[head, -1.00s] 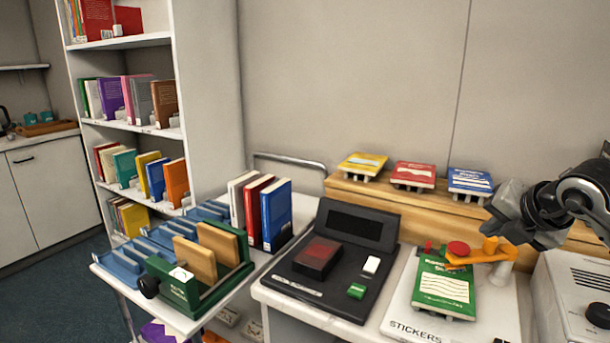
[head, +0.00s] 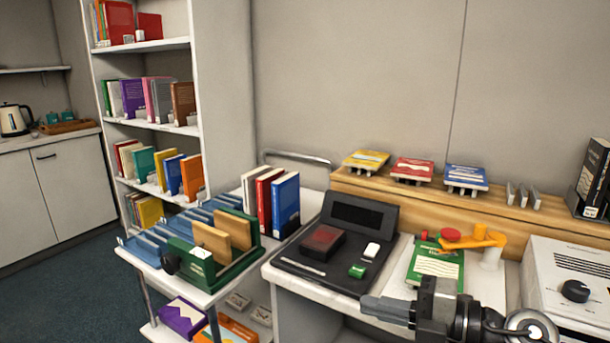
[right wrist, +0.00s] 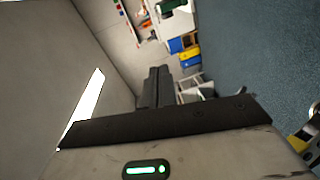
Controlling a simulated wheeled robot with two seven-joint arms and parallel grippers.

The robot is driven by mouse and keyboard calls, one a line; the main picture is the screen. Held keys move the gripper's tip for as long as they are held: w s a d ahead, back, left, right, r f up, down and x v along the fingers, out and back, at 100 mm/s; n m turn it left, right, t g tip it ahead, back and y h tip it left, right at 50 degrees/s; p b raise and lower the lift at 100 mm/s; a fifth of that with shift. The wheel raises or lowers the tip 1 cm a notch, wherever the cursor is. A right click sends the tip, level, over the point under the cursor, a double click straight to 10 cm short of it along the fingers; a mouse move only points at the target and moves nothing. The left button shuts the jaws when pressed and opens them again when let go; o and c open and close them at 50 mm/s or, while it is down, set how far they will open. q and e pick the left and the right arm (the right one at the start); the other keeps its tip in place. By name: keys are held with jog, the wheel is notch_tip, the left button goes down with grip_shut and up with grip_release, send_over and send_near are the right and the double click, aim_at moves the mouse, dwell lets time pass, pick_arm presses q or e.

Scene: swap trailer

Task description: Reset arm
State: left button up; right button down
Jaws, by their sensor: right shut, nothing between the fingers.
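My right gripper (head: 368,309) hangs low in front of the desk's front edge in the head view, pointing left. Its fingers are together and empty, and they also show shut in the right wrist view (right wrist: 155,88). An orange swing arm (head: 472,241) with a red knob (head: 450,235) stands on a pale post on the desk, behind and above my gripper in the picture. It reaches left over the far part of a green book (head: 436,262). The book lies on a white stickers sheet, largely hidden by my right arm. My left gripper is not in view.
A black desk unit (head: 320,272) sits left of the green book. Yellow, red and blue pads (head: 466,177) stand on a wooden ledge. A white machine with a black dial (head: 575,291) is at the right. A trolley with a green book holder (head: 212,283) stands left.

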jog(key=s+d+f+m+t+h, duration=0.1)
jog(key=s+f+m+h, duration=0.4)
jog(key=s+f+m, duration=0.3)
jog(key=s+d+f+m+t+h, duration=0.1)
jog(key=s+f+m+h, duration=0.5)
jog(key=f+m, duration=0.9)
jog(key=s+m+t, duration=0.1)
jog(key=s+m, duration=0.1)
jog(key=m, duration=0.2)
jog(key=shift+s+d+f, duration=0.2)
jog(key=shift+s+d, duration=0.15)
jog(key=shift+d, duration=0.05)
